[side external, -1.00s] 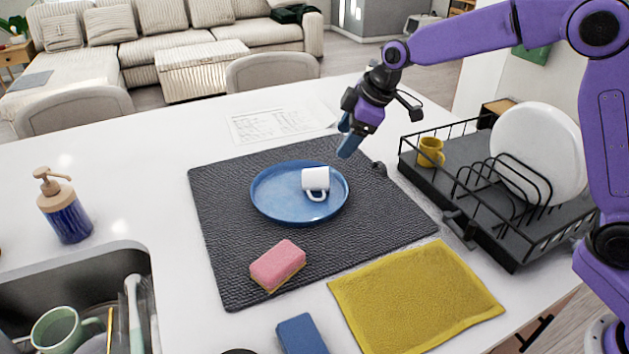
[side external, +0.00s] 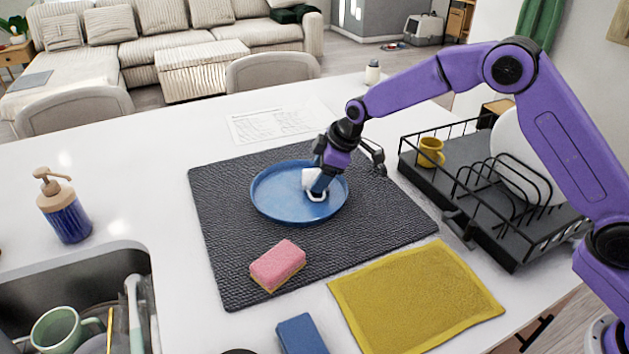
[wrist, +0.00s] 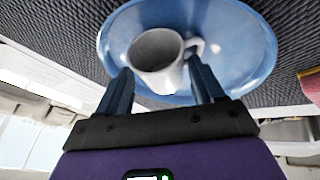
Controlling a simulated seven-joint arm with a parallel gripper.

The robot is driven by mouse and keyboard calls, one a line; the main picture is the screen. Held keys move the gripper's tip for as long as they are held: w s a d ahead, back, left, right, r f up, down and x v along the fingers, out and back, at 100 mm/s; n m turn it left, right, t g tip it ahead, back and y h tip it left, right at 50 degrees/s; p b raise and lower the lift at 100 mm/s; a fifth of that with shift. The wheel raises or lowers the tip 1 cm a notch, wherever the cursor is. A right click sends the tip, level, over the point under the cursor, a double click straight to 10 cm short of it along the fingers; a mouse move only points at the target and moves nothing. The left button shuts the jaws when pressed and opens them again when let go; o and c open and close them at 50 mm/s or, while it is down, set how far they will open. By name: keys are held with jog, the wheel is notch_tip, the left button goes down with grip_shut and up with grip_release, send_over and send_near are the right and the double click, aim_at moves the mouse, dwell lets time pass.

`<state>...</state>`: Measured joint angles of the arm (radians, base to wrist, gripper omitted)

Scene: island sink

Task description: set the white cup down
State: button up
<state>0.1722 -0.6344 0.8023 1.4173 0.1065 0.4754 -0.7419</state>
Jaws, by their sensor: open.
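My gripper (wrist: 160,88) is open there, one finger to each side of the cup's near part. I cannot tell whether a finger touches the cup. The blue plate (wrist: 245,45) lies behind it.
A pink sponge (side external: 277,265) lies on the dark mat (side external: 222,235). A black dish rack (side external: 480,200) with a yellow mug (side external: 430,152) and a white plate stands at right. A yellow cloth (side external: 415,295) lies in front. The sink (side external: 90,285) is at left.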

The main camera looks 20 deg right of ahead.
jog(key=shift+x, duration=0.9)
jog(key=c, duration=0.8)
